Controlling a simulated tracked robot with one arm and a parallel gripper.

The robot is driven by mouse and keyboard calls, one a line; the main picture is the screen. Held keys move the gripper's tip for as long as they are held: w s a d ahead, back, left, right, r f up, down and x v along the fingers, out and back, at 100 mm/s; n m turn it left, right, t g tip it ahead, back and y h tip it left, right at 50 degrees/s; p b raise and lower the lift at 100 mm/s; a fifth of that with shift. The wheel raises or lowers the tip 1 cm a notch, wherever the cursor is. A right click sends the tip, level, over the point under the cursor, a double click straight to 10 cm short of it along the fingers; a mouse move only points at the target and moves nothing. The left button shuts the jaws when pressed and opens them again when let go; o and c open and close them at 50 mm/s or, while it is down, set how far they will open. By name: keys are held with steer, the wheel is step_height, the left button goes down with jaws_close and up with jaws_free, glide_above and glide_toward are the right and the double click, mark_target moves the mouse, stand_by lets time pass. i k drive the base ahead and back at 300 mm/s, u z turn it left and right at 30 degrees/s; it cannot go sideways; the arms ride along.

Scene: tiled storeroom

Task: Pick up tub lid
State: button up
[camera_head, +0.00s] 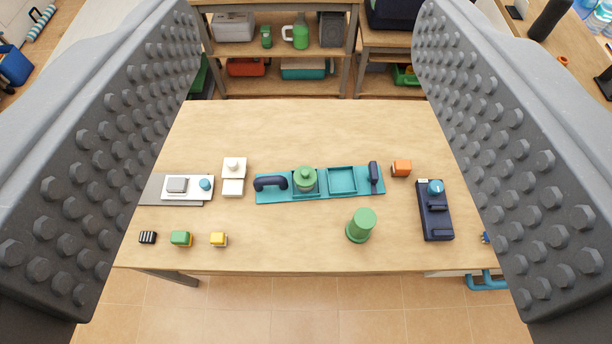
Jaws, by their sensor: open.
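My gripper (308,165) is open, with one studded grey finger at each side of the view and nothing between them but the table scene beyond. A green round lid-like piece with a knob (305,179) sits in the left square of a teal tray (272,195) on the wooden table. It looks like the tub lid, but I cannot tell for sure. The tray also has an empty square frame at right and a dark handle at each end. A green cylinder with a wider base (362,224) stands in front of the tray. The fingers touch none of these.
A dark blue device with a blue knob (436,215) and an orange block (401,168) lie at right. White blocks (233,187), a grey-white plate (188,187) and small blocks (180,238) lie at left. Shelves (280,90) stand behind. The table's back is clear.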

mark_target(304, 177)
steer(key=u, duration=2.2)
steer(key=k, duration=0.7)
steer(key=z, duration=2.2)
steer(key=i, duration=1)
steer(key=u, duration=0.05)
